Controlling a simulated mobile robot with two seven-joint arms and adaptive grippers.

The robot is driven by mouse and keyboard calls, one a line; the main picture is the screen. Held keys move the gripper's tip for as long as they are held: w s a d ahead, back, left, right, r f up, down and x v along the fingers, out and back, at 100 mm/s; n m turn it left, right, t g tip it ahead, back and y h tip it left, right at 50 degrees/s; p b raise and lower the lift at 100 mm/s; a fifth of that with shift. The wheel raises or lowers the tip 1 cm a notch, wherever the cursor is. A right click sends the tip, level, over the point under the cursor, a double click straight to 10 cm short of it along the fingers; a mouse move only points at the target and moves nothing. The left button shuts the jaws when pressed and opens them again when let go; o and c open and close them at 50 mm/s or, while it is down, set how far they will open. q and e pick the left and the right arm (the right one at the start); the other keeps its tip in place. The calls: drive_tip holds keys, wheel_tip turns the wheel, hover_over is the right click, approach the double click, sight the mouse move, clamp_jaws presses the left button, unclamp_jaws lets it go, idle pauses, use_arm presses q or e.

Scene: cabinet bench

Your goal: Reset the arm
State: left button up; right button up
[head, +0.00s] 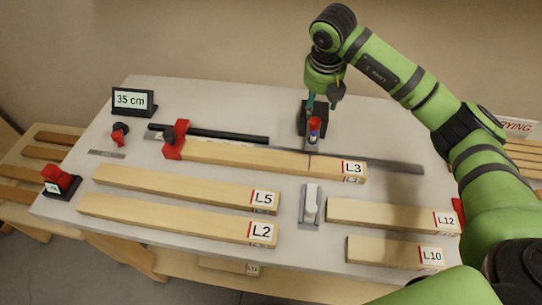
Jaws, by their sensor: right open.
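My right arm, green with dark joints, comes in from the right and reaches over the back of the bench. My right gripper (321,104) points down, open, just above a small red-and-blue-topped part (314,124) beside a black block. I cannot tell whether its fingers touch that part. Board L3 (255,159) lies along a grey metal strip (395,166) below the gripper, with a thin dark line across it. A red clamp-like stop (175,140) is at its left end. My left gripper is not in view.
Boards L5 (180,187), L2 (170,216), L12 (380,213) and L10 (385,250) lie in front. A grey holder (310,206) stands between them. A "35 cm" display (132,100), red-black device (60,181) and slatted racks (35,170) are left.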

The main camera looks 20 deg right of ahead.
drive_tip(key=shift+r+p, duration=0.4)
drive_tip(key=shift+r, duration=0.75)
drive_tip(key=shift+r, duration=0.1)
